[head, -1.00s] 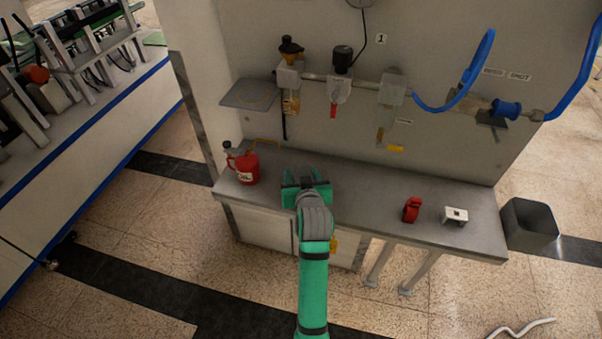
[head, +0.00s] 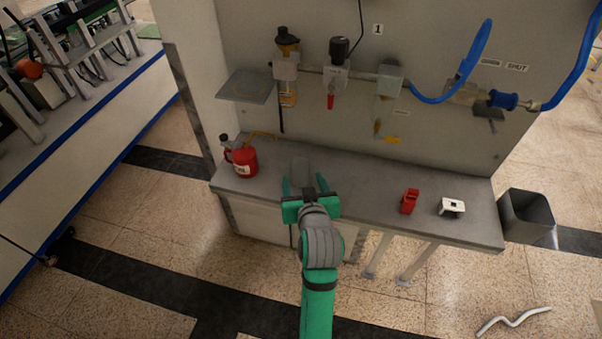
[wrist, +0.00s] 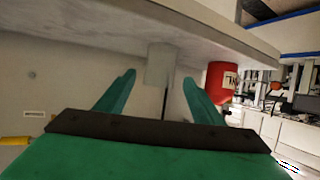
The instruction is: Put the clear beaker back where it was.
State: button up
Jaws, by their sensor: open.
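The clear beaker (head: 300,170) stands upright on the grey bench top (head: 370,185), to the right of the red oil can. It is faint and see-through. My gripper (head: 305,184) is open and empty at the bench's front part, its fingers pointing toward the beaker. In the wrist view, where the bench appears upside down, the beaker (wrist: 160,65) shows beyond and between the two fingertips (wrist: 158,80). It appears apart from both fingers.
The red oil can (head: 241,160) stands at the left end, also in the wrist view (wrist: 220,82). A red block (head: 410,201) and a white part (head: 451,206) lie to the right. Filter and valve fittings (head: 338,75) hang low on the wall. A grey bin (head: 526,216) stands at right.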

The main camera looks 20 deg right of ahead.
jog(key=shift+v, duration=1)
